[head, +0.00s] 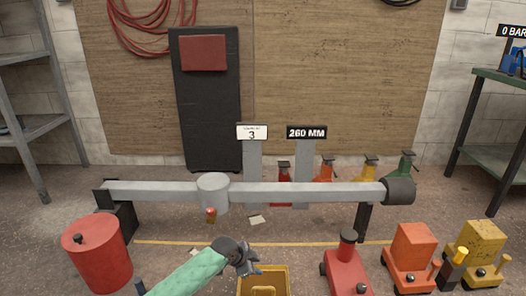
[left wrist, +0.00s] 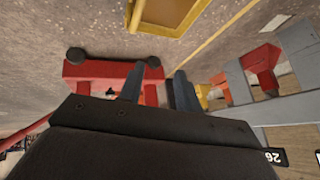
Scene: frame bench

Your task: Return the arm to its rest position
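My left arm, in a pale green sleeve, comes in at the bottom of the head view. Its dark gripper (head: 250,264) is over the floor in front of the grey beam, just above a yellow tray (head: 284,284). In the left wrist view the two fingers (left wrist: 158,90) stand apart with nothing between them. Beyond them a red wheeled thing (left wrist: 80,72) shows, and the yellow tray (left wrist: 185,10) is at the top. My right gripper is in neither view.
A grey beam (head: 290,194) with a round collar (head: 213,193) spans the middle. A red drum (head: 98,262) stands left. Red (head: 345,272), orange (head: 412,256) and yellow (head: 480,245) jack-like things stand right. Shelving (head: 30,130) is at left, a green-topped table (head: 500,78) at right.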

